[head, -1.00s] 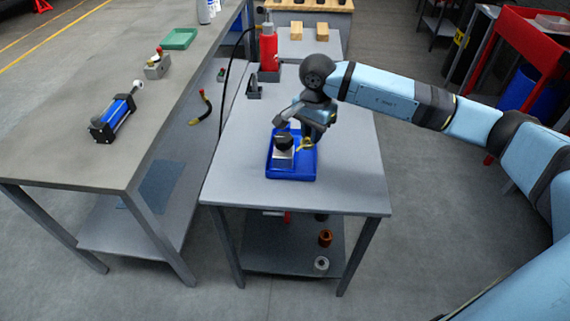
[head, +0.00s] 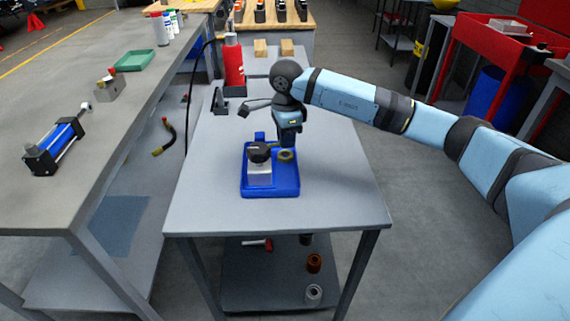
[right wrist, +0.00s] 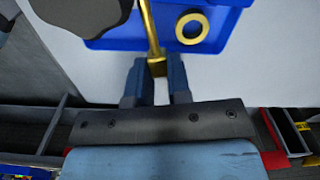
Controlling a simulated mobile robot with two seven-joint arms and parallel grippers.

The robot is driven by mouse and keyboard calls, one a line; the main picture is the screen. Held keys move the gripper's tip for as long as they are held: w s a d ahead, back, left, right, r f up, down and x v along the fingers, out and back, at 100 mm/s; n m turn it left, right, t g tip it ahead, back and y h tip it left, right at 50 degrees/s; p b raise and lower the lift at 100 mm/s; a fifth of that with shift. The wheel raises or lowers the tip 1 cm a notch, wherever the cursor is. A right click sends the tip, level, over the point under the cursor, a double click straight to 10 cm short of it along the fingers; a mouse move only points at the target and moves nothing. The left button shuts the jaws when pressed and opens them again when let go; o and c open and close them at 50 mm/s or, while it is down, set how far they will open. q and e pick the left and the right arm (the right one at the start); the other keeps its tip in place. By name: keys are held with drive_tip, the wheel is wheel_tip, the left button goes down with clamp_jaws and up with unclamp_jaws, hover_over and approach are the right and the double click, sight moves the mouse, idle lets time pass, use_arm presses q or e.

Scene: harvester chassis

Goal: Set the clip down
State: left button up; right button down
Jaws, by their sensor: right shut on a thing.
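My right gripper (head: 289,146) points down over the back right part of the blue tray (head: 270,193) on the small grey table. In the right wrist view it (right wrist: 156,73) is shut on a slim brass piece, which looks like the clip (right wrist: 150,28). The piece reaches away from the fingertips over the tray's rim. In the tray stand a clear or silvery container (head: 260,175) with a black top (head: 259,152) and a brass ring (head: 286,155), which also shows in the right wrist view (right wrist: 192,27). My left gripper is not in view.
A workbench (head: 110,155) with a blue cylinder (head: 55,146) is at the left. The tabletop right of the tray is clear.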

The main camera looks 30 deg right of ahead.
sight(286, 168)
wheel_tip(286, 168, down, 4)
drive_tip(key=shift+r, duration=0.2)
wheel_tip(286, 168, down, 4)
drive_tip(key=shift+f+b, duration=0.2)
drive_tip(key=shift+b, duration=0.3)
drive_tip(key=c, duration=1.3)
unclamp_jaws()
drive_tip(key=shift+c, duration=0.2)
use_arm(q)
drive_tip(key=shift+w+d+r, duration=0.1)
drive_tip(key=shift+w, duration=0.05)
use_arm(e)
wheel_tip(286, 168, up, 11)
drive_tip(key=shift+r+p, duration=0.1)
drive_tip(key=shift+p, duration=0.8)
drive_tip(key=shift+r, duration=0.45)
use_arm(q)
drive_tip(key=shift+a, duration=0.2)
